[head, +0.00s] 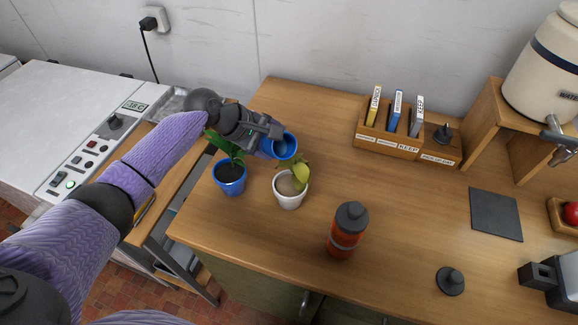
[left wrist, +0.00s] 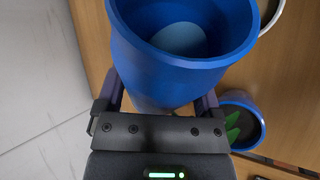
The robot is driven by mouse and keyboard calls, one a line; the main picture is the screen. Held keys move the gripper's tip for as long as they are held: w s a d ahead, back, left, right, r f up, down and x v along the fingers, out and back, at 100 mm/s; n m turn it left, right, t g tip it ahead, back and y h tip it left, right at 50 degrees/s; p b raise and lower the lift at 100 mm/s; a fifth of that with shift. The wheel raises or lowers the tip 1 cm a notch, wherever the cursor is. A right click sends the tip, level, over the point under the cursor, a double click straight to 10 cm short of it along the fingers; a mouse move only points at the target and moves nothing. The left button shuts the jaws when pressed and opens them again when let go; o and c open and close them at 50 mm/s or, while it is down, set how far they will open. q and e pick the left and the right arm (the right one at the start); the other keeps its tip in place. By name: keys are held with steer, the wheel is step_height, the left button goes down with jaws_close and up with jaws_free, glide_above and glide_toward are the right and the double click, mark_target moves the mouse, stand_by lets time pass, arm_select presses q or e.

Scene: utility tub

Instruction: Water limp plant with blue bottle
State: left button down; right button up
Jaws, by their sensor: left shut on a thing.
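My left gripper (head: 272,133) is shut on the blue bottle (head: 285,147), which it holds tilted, with its open mouth close to the white pot (head: 290,201). The left wrist view shows the bottle (left wrist: 180,75) close up, uncapped, with a pale blue surface inside. The white pot holds the limp plant (head: 301,174), whose yellowish-green leaves droop at its right side. I cannot make out a stream of water. A blue pot (head: 231,181) with a green plant stands just left of the white pot. My right gripper is not in view.
A red bottle (head: 346,231) with a dark cap stands right of the pots. A round black cap (head: 450,281) lies further right. A wooden organizer (head: 392,143) and a water dispenser (head: 548,62) stand behind. A dark object (head: 548,283) is at the right edge. The middle counter is clear.

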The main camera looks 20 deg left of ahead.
arm_select(q)
steer(key=shift+w+a+r+m+t+y, duration=0.1)
steer(key=shift+r+m+t+y, duration=0.25)
steer(key=shift+r+t, duration=0.2)
stand_by(1.8)
steer(key=shift+r+m+t+y+b, duration=0.25)
steer(key=shift+r+t+y+b, duration=0.15)
steer(key=shift+r+y, duration=0.2)
stand_by(1.9)
steer(key=shift+r+t+y+p, duration=0.25)
steer(key=shift+r+t+p, duration=0.2)
steer(key=shift+p, duration=0.85)
stand_by(0.5)
